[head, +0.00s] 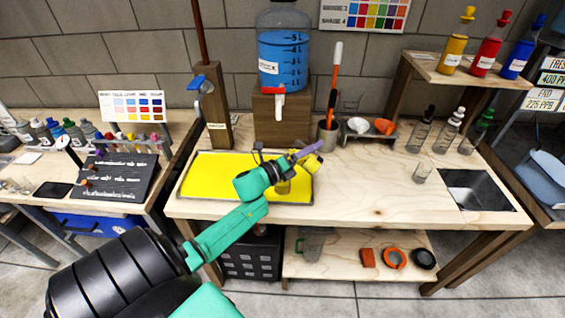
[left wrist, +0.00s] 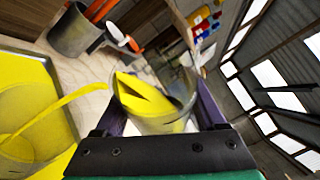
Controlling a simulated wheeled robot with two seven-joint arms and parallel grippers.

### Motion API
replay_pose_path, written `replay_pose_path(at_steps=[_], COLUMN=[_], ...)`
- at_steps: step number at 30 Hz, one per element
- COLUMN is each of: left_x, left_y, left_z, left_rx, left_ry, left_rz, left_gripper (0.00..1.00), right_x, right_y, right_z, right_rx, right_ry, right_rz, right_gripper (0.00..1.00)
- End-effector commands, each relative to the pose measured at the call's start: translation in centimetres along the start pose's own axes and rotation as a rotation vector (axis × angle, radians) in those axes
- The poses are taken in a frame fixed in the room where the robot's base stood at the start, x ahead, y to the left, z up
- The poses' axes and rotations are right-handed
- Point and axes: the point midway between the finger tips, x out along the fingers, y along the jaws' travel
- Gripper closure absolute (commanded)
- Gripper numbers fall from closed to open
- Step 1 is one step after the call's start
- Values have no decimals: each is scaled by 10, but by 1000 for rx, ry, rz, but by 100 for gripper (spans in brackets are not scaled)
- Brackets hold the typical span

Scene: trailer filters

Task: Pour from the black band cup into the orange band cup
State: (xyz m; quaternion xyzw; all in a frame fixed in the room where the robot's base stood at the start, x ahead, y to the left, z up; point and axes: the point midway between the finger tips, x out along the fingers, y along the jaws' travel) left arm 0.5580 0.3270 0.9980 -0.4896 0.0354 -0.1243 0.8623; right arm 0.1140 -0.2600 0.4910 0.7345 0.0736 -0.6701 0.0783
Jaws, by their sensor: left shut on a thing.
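My left gripper (head: 306,155) is shut on a clear cup (head: 313,162), tilted above the right part of the yellow tray (head: 212,177). In the left wrist view the held cup (left wrist: 181,103) contains yellow liquid. A yellow stream (left wrist: 68,98) runs from its lip to the left, down toward a second cup. That second cup (head: 283,187) stands at the tray's right part, below my gripper, and looks yellow; it also shows in the left wrist view (left wrist: 28,112), cut by the edge. I cannot make out the band colour on either cup. My right gripper is not in view.
A blue-water dispenser (head: 284,62) stands behind the tray. A grey tool pot (head: 327,137) and small bowls (head: 384,127) are to its right. A clear glass (head: 422,173) and several bottles (head: 448,130) stand near the sink (head: 478,190). The bench's middle right is clear.

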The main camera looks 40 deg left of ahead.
Motion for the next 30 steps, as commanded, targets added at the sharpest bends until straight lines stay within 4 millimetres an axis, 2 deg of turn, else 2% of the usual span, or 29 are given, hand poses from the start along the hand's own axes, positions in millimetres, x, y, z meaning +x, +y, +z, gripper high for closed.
replay_pose_path(at_steps=[20,22,23,24,25,30], left_x=[0,0,2,2,2,2], left_y=[-2,4,-12,1,6,11], left_z=[2,-3,7,-4,-7,-12], left_rx=[-27,174,267,333,337,403], left_ry=[-9,60,89,113,112,134], left_rz=[-13,71,108,140,144,173], left_gripper=[99,99,99,99,99,99], right_x=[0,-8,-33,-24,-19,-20], right_y=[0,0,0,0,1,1], right_z=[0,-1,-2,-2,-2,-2], right_rx=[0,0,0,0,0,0], right_ry=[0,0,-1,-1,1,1], right_rz=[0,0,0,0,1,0], right_gripper=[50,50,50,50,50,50])
